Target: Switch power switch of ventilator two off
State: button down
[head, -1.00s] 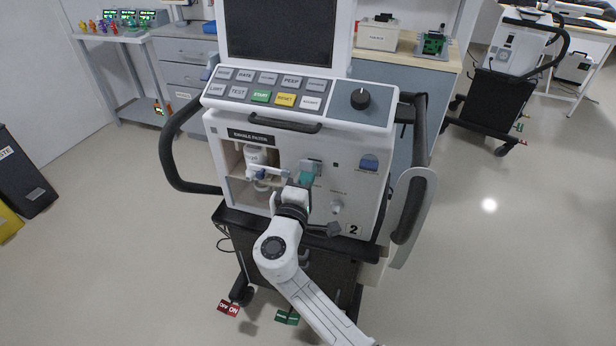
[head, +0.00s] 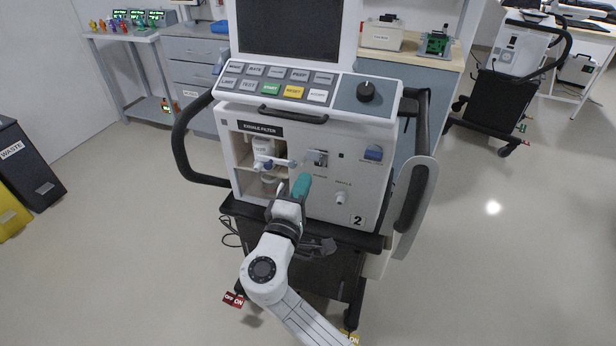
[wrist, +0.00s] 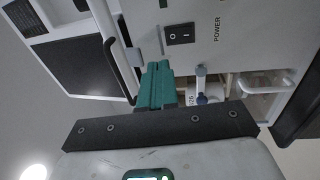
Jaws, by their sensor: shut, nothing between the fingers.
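Ventilator two (head: 290,213) stands upright in front of me, with a "2" label at its lower right front. Its power switch (head: 319,158) is a small black rocker right of the exhale filter bay. In the wrist view the power switch (wrist: 180,33) shows "O" and "I" marks beside the word POWER; I cannot tell which side is pressed. My gripper (head: 302,184) has teal fingers, shut and empty, below and slightly left of the switch. In the wrist view my gripper (wrist: 155,85) points toward the panel, its tips apart from the switch.
A clear-tipped fitting (head: 278,163) juts out from the filter bay, close left of the switch. A white knob (head: 340,198) and a blue-topped part (head: 373,153) are to the right. Black handles (head: 184,140) flank the machine. Open floor (head: 500,250) lies to the right.

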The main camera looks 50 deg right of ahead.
jog(key=shift+r+v, duration=0.2)
jog(key=shift+v, duration=0.6)
jog(key=shift+r+v, duration=0.2)
jog(key=shift+v, duration=0.65)
jog(key=shift+r+v, duration=0.2)
jog(key=shift+v, duration=0.6)
jog(key=s+d+f+m+g+y+p, duration=0.25)
jog(key=s+f+y, duration=0.2)
jog(key=s, duration=0.25)
jog(key=s+d+f+m+g+y+p, duration=0.2)
jog(key=s+f+g+y+p, duration=0.15)
jog(key=s+f, duration=0.2)
jog(key=s+a+f+y+p, duration=0.2)
jog(key=s+a+y, duration=0.7)
jog(key=s+a, duration=0.1)
jog(key=shift+s+a+g+y+p, duration=0.3)
jog(key=shift+s+a, duration=0.05)
jog(key=shift+s, duration=0.1)
jog(key=c, duration=1.8)
grip_release()
jog(key=shift+f+m, duration=0.1)
jog(key=shift+m, duration=0.15)
